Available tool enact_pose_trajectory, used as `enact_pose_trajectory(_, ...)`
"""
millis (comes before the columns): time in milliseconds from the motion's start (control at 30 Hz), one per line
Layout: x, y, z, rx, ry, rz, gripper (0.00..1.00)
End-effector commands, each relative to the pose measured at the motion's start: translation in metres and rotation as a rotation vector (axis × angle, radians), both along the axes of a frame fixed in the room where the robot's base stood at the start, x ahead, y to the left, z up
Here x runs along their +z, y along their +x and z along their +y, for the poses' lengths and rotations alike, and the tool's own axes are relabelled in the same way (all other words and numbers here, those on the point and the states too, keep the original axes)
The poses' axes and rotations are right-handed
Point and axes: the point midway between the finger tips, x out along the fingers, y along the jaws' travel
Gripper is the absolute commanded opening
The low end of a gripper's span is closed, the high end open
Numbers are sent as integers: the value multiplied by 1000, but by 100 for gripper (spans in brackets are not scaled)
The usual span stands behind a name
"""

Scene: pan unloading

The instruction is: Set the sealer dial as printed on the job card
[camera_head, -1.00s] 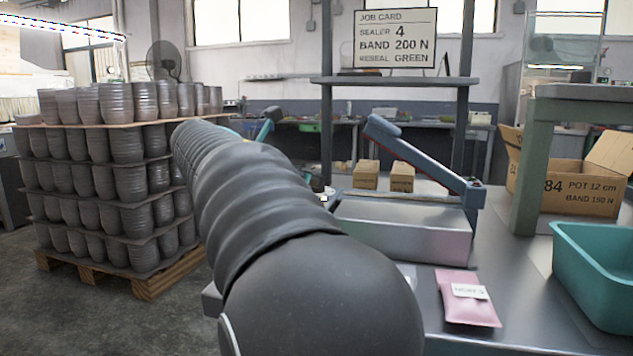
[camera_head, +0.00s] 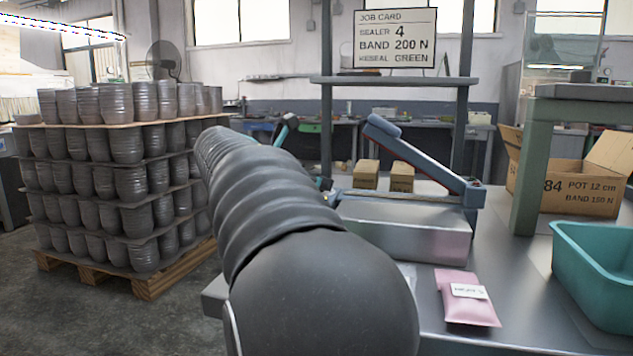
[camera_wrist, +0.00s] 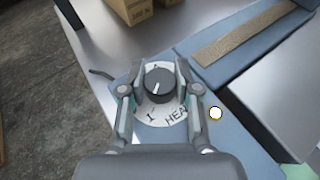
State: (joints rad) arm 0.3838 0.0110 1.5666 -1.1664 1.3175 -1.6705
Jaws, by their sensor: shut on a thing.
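The job card (camera_head: 395,38) hangs at the back and reads SEALER 4, BAND 200 N, RESEAL GREEN. The sealer (camera_head: 410,228) is a grey box with a blue raised arm, standing on the bench. In the wrist view its dial (camera_wrist: 159,88) is a black knob with a white pointer line, on a white plate marked 1 and HEAT. The pointer aims roughly toward the top of the picture; the mark there is partly hidden. My gripper (camera_wrist: 160,78) is shut on the knob, a finger on each side. In the head view my arm hides the dial.
A pink packet (camera_head: 466,297) lies on the bench in front of the sealer. A teal bin (camera_head: 590,270) stands at right, near a cardboard carton (camera_head: 575,195). Small boxes (camera_head: 365,174) stand behind the sealer. A round white light (camera_wrist: 215,113) sits beside the dial.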

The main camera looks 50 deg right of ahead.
Motion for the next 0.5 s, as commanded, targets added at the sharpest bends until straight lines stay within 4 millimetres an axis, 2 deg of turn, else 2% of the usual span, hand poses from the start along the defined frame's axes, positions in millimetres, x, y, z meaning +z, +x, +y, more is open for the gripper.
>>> enact_pose_trajectory(267, -1, 1, 0, -56, 1, 1, 0)
enact_pose_trajectory(500, -1, 3, 0, -211, 1, 1, 0)
